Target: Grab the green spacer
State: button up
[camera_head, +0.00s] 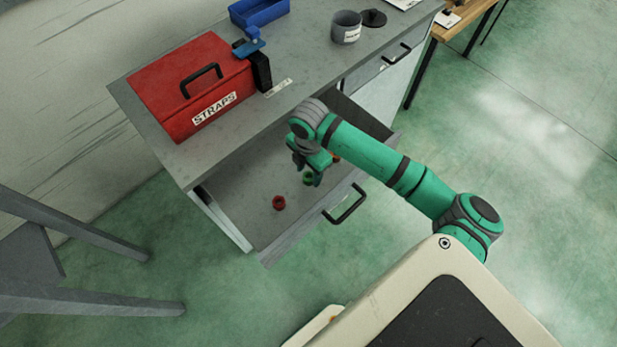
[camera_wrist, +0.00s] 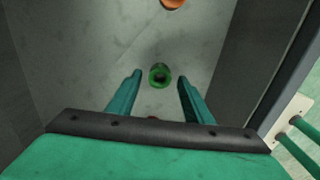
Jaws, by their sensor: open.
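The green spacer (camera_head: 308,178) is a small ring lying on the floor of an open drawer (camera_head: 245,190). In the wrist view the green spacer (camera_wrist: 159,75) shows its round hole and lies ahead of the fingers, near the midline between them. My gripper (camera_head: 317,178) reaches down into the drawer with its fingers close by the spacer. In the wrist view my gripper (camera_wrist: 158,88) is open, with a finger on each side and nothing between the tips that I can see held. Whether the fingertips are level with the spacer is hard to tell.
A red spacer (camera_head: 279,202) lies left of my gripper in the drawer. An orange-red spacer (camera_wrist: 173,3) lies farther ahead. Drawer walls stand close on both sides, and the drawer handle (camera_head: 346,204) is in front. A red STRAPS box (camera_head: 190,85) stands on the bench top.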

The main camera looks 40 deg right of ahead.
jog(key=shift+f, duration=0.65)
grip_shut()
jog(key=shift+r, duration=0.1)
